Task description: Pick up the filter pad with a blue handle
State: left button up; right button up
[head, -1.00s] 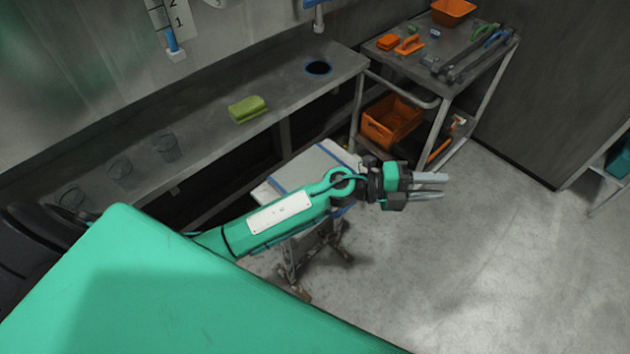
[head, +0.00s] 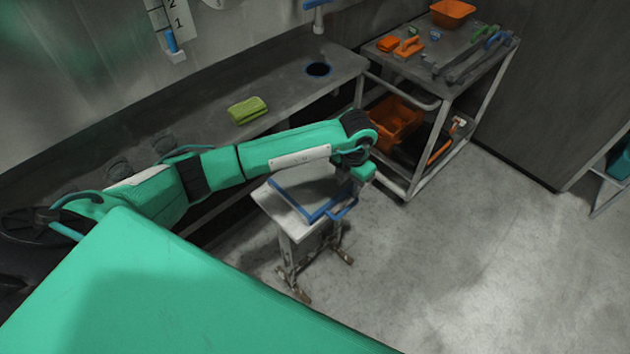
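The filter pad (head: 301,197) is a flat grey slab with a blue edge and a blue handle (head: 343,211) at its front right. It lies on a small white stool (head: 269,203) below the bench. My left arm reaches over it from the left and covers its back part. My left gripper (head: 358,186) points down at the pad's right side, close above or beside the handle. Its fingers are mostly hidden by the wrist, so I cannot tell whether they touch anything. My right gripper is out of view.
A metal bench (head: 290,95) runs along the wall with a green sponge (head: 247,110) and a blue-rimmed hole (head: 318,69). A cart (head: 440,60) with tools and orange bins (head: 395,122) stands behind right. The floor (head: 480,260) at right is clear.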

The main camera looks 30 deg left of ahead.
pick_arm(q)
send_over(347, 208)
notch_tip(347, 208, down, 5)
jog(key=shift+a+f+p, duration=0.1)
jog(key=shift+a+p, duration=0.05)
jog(key=shift+p, duration=0.15)
jog(key=f, duration=0.2)
jog(key=f+p, duration=0.1)
jog(key=f, duration=0.1)
jog(key=shift+d+f+p, duration=0.2)
jog(key=shift+f+p, duration=0.1)
jog(key=shift+f, duration=0.35)
jog(key=shift+c, duration=0.2)
grip_shut()
